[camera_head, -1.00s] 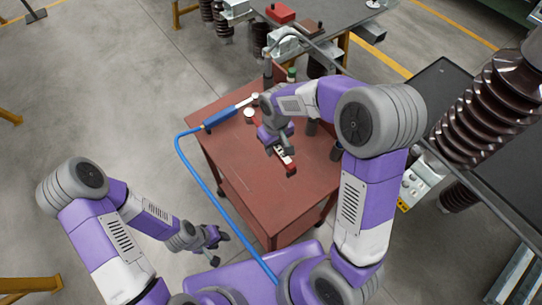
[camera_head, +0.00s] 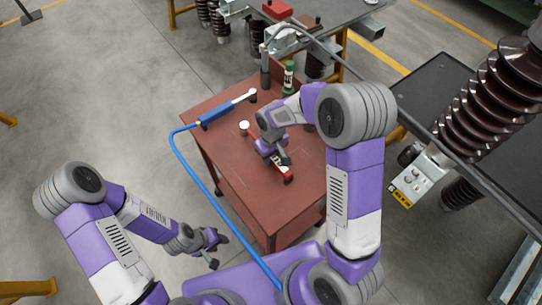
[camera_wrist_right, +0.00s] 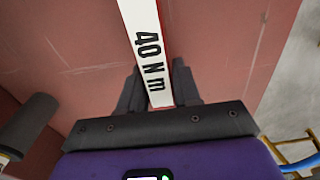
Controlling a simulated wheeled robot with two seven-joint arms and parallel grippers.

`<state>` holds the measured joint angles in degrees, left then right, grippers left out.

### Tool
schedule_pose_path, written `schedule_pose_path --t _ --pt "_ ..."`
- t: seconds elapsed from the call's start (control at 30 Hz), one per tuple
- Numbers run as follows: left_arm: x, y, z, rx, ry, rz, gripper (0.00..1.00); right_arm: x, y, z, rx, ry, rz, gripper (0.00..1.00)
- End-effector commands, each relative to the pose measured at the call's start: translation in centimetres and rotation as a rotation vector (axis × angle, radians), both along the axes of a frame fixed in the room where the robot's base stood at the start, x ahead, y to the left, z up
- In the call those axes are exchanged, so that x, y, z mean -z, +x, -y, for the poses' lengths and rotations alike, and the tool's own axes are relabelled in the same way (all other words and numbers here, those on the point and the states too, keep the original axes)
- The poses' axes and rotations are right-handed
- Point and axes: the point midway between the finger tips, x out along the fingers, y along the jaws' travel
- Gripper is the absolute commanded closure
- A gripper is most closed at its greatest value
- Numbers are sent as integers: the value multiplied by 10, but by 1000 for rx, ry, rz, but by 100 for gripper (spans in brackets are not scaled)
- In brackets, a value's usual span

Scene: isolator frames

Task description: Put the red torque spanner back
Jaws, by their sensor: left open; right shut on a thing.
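The red torque spanner (camera_head: 286,174) is over the red cart top, its red end showing below my right gripper and part of it hidden behind the gripper. In the right wrist view its white face (camera_wrist_right: 151,50) with "40 N m" runs between the fingers. My right gripper (camera_head: 276,158) is shut on it; it also shows in the right wrist view (camera_wrist_right: 158,90). I cannot tell whether the spanner touches the cart top. My left gripper (camera_head: 218,248) is open and empty, low beside the cart's near left side.
Ribbed brown insulators (camera_head: 490,105) stand at the right. The cart's left front top is clear.

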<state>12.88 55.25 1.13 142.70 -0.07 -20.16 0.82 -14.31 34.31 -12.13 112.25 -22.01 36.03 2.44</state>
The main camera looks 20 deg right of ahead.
Motion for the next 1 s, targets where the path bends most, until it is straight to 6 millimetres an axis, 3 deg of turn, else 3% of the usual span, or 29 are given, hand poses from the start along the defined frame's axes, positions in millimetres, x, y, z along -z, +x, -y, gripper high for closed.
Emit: schedule_pose_path --t 0.2,0.23,0.37,0.73,1.0 --pt "3 0 0 0 0 0 57 3 1 -1 -1 1 3 100" --pt "2 0 0 0 0 0 57 2 0 0 0 0 0 63" --pt "2 0 0 0 0 0 57 2 0 0 0 0 0 43" --pt "-2 0 0 0 0 0 57 -3 0 0 0 0 1 42" --pt "-16 0 0 0 0 0 57 -54 0 0 -1 2 7 42"
